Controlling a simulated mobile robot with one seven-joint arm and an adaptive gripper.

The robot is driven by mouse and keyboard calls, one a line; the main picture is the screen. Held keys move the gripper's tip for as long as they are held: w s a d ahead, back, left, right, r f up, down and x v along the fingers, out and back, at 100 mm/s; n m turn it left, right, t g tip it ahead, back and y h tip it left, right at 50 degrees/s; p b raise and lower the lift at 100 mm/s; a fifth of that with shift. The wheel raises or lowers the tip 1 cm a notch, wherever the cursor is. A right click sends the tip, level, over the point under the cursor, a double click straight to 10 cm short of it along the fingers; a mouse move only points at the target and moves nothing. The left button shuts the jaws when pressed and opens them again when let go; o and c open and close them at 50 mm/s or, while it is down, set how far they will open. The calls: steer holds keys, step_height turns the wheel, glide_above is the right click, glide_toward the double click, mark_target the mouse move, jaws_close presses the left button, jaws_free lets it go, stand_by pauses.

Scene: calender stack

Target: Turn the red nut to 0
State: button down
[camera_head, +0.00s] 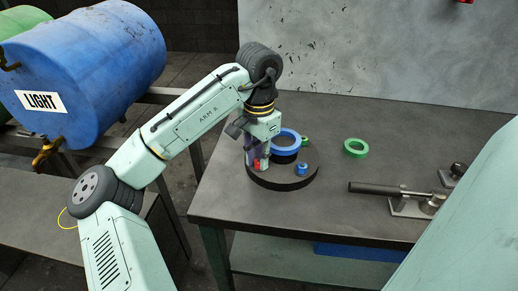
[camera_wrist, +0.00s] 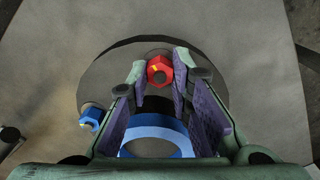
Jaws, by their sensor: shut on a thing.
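The red nut (camera_wrist: 160,73) sits near the edge of the round dark base, with a yellow mark on its top. In the head view only part of the red nut (camera_head: 257,164) shows below the fingers. My gripper (camera_wrist: 161,68) points down with one finger on each side of the nut, shut on it. In the head view my gripper (camera_head: 255,158) is at the left part of the round base (camera_head: 283,183). No 0 mark can be made out.
A blue ring (camera_head: 289,134) sits on the base beside my gripper. A blue nut (camera_head: 301,168) and a green nut (camera_head: 305,141) are also on the base. A green ring (camera_head: 347,150) lies to the right. A clamp with a dark handle (camera_head: 378,188) is further right on the table (camera_head: 345,220).

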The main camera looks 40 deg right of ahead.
steer(key=m, duration=0.4)
steer(key=shift+m, duration=0.4)
stand_by(0.4)
steer(key=c, duration=1.7)
jaws_free()
step_height(320, 180, up, 12)
steer(key=shift+r, duration=0.1)
